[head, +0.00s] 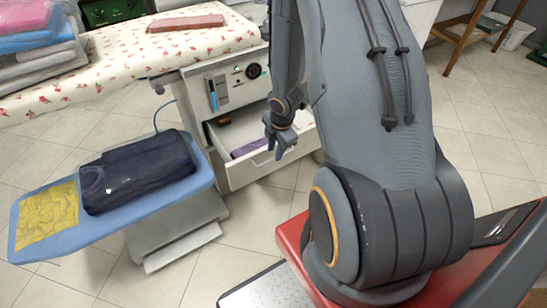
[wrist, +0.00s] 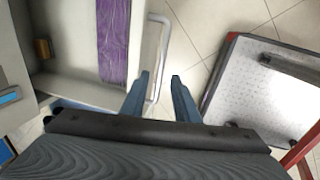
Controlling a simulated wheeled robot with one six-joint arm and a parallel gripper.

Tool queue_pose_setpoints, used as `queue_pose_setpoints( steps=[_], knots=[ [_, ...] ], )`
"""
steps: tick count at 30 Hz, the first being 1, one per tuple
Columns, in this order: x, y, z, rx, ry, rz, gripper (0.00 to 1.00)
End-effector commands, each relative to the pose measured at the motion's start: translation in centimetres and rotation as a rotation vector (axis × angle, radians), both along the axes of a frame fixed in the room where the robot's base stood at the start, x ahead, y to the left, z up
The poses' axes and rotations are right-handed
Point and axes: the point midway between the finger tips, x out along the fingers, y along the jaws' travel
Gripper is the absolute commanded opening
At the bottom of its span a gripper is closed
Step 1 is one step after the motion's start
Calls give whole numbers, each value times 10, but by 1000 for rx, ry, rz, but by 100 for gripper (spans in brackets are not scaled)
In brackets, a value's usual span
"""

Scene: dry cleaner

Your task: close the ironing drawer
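The ironing drawer (head: 245,172) is pulled open from the white cabinet under the ironing board. A purple item lies inside it (head: 250,147), and it also shows in the wrist view (wrist: 113,40). The drawer's metal bar handle (wrist: 162,45) runs along the drawer front in the wrist view. My gripper (head: 282,150) hangs fingers down at the drawer front in the head view. In the wrist view my gripper (wrist: 160,76) is open, with the handle showing between its two fingers. I cannot tell whether either finger touches it.
The flowered ironing board (head: 120,60) is above the cabinet, with a reddish flat item (head: 187,23) on it. A blue board (head: 110,222) with a dark folded garment (head: 138,170) stands at left. Tiled floor (head: 255,215) is clear before the drawer.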

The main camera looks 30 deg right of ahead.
Motion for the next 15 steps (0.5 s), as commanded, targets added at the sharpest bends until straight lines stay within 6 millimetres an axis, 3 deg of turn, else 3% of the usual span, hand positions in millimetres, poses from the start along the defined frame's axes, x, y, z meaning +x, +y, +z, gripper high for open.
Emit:
queue_pose_setpoints(
  steps=[6,15],
  knots=[
    [4,0,-26,0,2,-1,28],
    [6,0,-31,-1,0,0,28]
  ],
)
